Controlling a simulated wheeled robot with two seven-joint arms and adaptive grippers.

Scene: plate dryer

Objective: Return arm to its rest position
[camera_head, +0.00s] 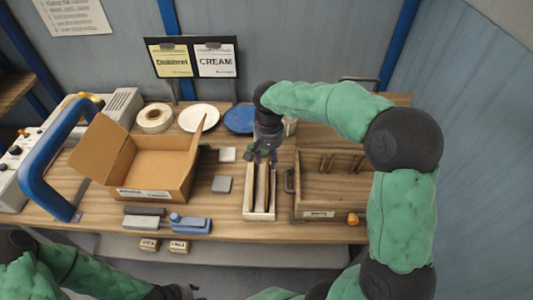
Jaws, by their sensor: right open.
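My right arm, in green padded sleeves, arches in from the right. Its right gripper (262,156) points down over the far end of a narrow wooden rack (259,214). The gripper is open, with nothing visible between its fingers; whether it touches the rack is unclear. To the right is a wooden tray (318,214) with several short pegs, partly behind my arm. A white plate (199,117) and a blue plate (239,119) lie at the back of the table. My left arm is low at the bottom left; its gripper (183,292) is small and cut by the frame edge.
An open cardboard box (157,193) stands left of the rack, near a blue-handled machine (48,165). Grey blocks (222,184), a blue tool (190,225) and a tape roll (154,118) lie on the table. A sign board (193,57) stands behind.

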